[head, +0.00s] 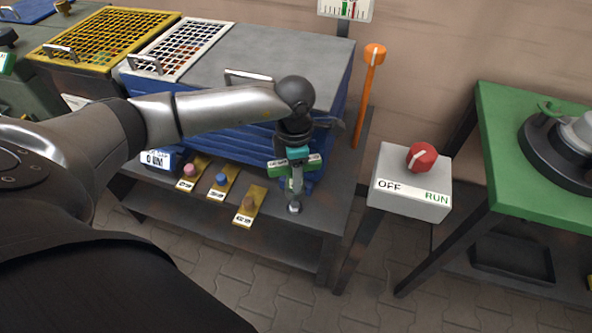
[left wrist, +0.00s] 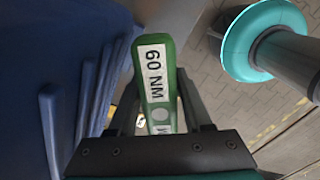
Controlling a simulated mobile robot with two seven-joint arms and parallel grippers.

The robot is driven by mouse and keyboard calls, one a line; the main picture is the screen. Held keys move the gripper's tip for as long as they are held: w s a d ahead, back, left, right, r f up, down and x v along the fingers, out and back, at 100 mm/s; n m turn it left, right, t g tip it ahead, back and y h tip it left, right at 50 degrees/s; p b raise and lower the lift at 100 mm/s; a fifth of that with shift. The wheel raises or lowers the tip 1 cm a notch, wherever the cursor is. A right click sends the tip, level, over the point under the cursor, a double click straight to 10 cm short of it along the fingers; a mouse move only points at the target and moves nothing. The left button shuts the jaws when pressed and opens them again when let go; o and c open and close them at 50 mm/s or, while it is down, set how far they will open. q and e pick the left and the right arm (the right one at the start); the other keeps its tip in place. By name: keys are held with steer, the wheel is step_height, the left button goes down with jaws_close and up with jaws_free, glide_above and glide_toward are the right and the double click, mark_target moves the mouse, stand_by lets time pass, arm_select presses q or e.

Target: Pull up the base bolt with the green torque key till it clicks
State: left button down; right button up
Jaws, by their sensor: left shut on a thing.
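The green torque key (head: 312,163) is in my left gripper (head: 295,158) at the front right of the dark bench. Its handle, marked 60 NM, also shows between the two fingers in the left wrist view (left wrist: 157,80). My left gripper is shut on this handle. A grey shaft runs down from the key to the base bolt (head: 294,208), a pale metal head on the bench top. The shaft's lower end appears at or just above the bolt; I cannot tell whether it is seated. My right gripper is not in view.
Pink (head: 190,170), blue (head: 221,179) and brown (head: 248,203) knobs on labelled plates stand left of the key. A blue cabinet (head: 290,55) rises close behind. A grey switch box (head: 410,185) with a red knob and an orange-topped post (head: 368,85) stand right.

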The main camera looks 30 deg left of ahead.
arm_select(q)
steer(key=shift+s, duration=0.1)
steer(key=shift+f, duration=0.15)
steer(key=shift+f+b, duration=0.75)
steer(key=shift+b, duration=0.05)
steer(key=shift+f, duration=0.3)
steer(key=shift+f+b, duration=1.6)
steer(key=shift+f, duration=0.1)
steer(key=shift+f+b, duration=0.3)
steer(key=shift+f, duration=0.1)
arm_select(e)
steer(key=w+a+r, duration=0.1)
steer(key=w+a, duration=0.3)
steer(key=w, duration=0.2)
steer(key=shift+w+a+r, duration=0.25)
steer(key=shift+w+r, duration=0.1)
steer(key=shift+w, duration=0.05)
